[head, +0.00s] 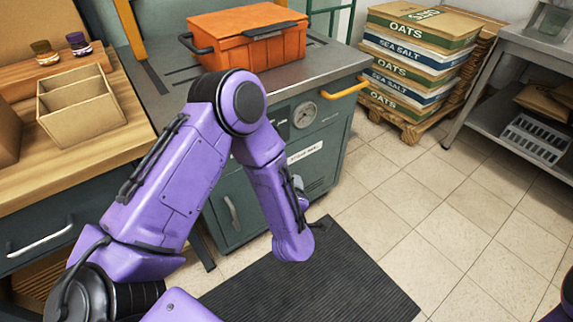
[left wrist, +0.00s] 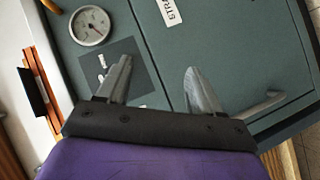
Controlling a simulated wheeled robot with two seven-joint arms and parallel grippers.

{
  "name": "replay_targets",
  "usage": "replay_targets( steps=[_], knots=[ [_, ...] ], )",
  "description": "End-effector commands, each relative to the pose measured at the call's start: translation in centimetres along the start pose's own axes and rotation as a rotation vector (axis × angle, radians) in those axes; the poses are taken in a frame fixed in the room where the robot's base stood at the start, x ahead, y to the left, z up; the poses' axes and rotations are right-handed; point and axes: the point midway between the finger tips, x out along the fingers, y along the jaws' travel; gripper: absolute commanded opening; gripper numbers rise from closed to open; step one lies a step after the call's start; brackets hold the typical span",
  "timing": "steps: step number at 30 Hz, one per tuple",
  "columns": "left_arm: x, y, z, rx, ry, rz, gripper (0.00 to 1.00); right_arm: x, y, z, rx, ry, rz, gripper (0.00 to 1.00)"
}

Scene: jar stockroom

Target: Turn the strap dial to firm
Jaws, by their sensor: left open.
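The strapping machine (head: 228,222) is a dark green cabinet with a steel top. In the left wrist view, a dark square panel (left wrist: 142,72) with small pale marks sits on its front (left wrist: 215,50), below a round gauge (left wrist: 90,25). My left gripper (left wrist: 158,68) is open in front of the cabinet, fingers apart with nothing between them. Its left finger covers part of the dark panel. I cannot make out the dial knob or its setting. My right gripper is not in view.
The gauge also shows in the head view (head: 304,115), near a yellow handle (head: 345,89). An orange toolbox (head: 248,38) stands on top. A bar handle (left wrist: 255,106) juts from the cabinet, right of my gripper. A black mat (head: 345,285) lies on the floor.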

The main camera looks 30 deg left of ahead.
Motion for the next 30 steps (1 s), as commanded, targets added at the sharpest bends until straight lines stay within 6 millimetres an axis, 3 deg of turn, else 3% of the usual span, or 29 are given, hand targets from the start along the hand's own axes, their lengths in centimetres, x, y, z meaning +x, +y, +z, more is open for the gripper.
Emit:
replay_targets(
  steps=[1,4,8,12,15,24,30],
  knots=[
    [2.6,-0.1,1.8,-0.202,0.098,0.084,0.66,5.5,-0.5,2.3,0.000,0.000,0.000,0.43],
    [4.1,4.0,1.2,-0.602,0.280,0.220,0.66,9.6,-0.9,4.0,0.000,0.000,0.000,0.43],
    [3.9,6.9,-0.3,-0.985,0.442,0.326,0.66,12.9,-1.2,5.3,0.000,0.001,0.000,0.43],
    [3.4,8.3,-1.4,-1.174,0.522,0.369,0.66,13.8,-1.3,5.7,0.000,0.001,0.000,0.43],
    [3.8,8.7,-2.2,-1.204,0.538,0.374,0.66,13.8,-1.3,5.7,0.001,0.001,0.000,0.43],
    [9.2,8.5,-5.9,-1.198,0.538,0.371,0.66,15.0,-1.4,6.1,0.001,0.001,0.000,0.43],
    [11.4,8.7,-7.4,-1.193,0.534,0.372,0.66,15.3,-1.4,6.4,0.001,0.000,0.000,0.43]
  ],
)
